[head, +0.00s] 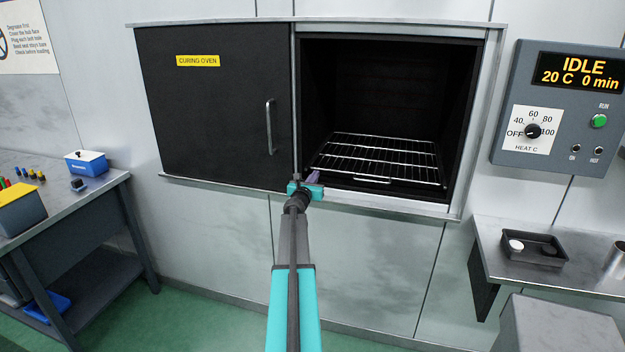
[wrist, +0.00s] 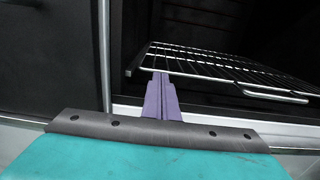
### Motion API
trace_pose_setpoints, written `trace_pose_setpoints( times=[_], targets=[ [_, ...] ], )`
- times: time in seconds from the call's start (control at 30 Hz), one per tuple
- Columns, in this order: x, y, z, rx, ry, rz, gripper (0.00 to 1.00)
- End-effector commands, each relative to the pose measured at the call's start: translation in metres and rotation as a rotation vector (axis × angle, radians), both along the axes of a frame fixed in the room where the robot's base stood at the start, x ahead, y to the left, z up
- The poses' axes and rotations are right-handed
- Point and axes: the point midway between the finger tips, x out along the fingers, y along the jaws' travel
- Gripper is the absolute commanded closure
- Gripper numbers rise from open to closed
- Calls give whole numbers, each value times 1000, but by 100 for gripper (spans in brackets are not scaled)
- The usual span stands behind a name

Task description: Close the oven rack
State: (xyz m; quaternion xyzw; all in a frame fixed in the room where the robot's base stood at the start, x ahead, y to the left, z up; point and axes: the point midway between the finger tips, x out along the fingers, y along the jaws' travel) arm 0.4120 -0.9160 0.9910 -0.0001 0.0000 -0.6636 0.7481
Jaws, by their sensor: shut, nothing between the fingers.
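The oven rack (head: 385,150) is a wire grid inside the open right half of the curing oven. Its front handle loop (head: 372,180) lies close to the oven's front sill. In the wrist view the rack (wrist: 220,68) spreads to the upper right, with its handle loop (wrist: 275,94) at the right. My gripper (head: 314,178) is shut and empty at the left edge of the opening, left of the rack handle. In the wrist view its purple fingers (wrist: 161,92) are together, with their tips by the rack's front left corner. I cannot tell whether they touch it.
A black door panel (head: 215,110) with a vertical handle (head: 269,127) covers the oven's left half. A control panel (head: 562,108) reading IDLE is at the right. A workbench (head: 75,205) stands at left, and a shelf with a black tray (head: 533,250) at lower right.

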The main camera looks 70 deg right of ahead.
Motion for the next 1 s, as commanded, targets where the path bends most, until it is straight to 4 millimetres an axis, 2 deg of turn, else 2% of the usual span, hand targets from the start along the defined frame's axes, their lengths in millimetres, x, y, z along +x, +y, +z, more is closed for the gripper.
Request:
trace_pose_setpoints(
  times=[0.1, 0.33, 1.0],
  targets=[
    [2, -12, 1, 0, 0, 0, 100],
    [3, -25, 1, 0, 0, 0, 100],
    [4, -33, -1, 0, -1, 0, 100]
  ],
)
